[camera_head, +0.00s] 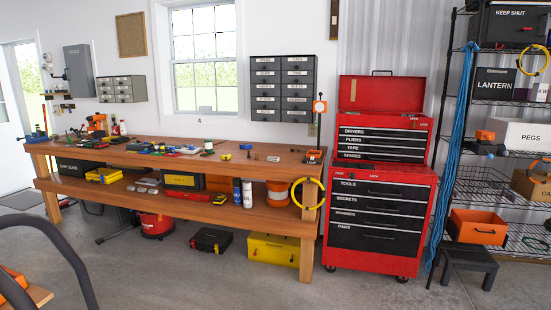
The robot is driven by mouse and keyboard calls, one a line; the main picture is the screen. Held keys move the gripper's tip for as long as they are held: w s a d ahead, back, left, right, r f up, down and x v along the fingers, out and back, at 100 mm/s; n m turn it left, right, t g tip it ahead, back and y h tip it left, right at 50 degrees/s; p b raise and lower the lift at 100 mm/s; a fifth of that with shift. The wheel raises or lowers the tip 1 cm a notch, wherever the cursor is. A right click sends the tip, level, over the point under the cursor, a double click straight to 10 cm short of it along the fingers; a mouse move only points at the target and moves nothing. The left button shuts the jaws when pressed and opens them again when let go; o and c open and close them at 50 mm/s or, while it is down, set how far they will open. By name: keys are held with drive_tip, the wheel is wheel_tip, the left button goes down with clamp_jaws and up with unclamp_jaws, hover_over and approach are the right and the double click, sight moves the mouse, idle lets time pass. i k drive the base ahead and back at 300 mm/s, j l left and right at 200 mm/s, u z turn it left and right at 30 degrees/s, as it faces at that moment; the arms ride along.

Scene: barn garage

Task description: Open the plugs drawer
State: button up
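A dark grey wall cabinet (282,89) with two columns of small labelled drawers hangs right of the window, above the right part of the workbench. Its drawers all look shut. The white labels are too small to read surely, so I cannot tell which one says plugs. A smaller grey drawer cabinet (121,89) hangs left of the window, and its labels are not readable either. The red tool chest (380,190) has larger drawers labelled with other words, such as drivers, pliers, tape and tools, all shut. My gripper is not in view.
A long wooden workbench (215,160) with scattered tools stands under the wall cabinets. An orange-topped upright tool (318,125) stands at its right end. Wire shelves (485,190) and a black stool (468,262) are at right. The concrete floor (190,285) in front is mostly clear.

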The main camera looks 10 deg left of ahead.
sight(257, 102)
drive_tip(key=i, duration=1.9)
drive_tip(key=i+u, duration=0.2)
drive_tip(key=i, duration=0.2)
drive_tip(key=i+l+u, duration=0.25)
drive_tip(key=i, duration=0.15)
drive_tip(key=i+l+u, duration=0.2)
drive_tip(key=i, duration=0.25)
drive_tip(key=u, duration=0.25)
drive_tip(key=j, duration=0.1)
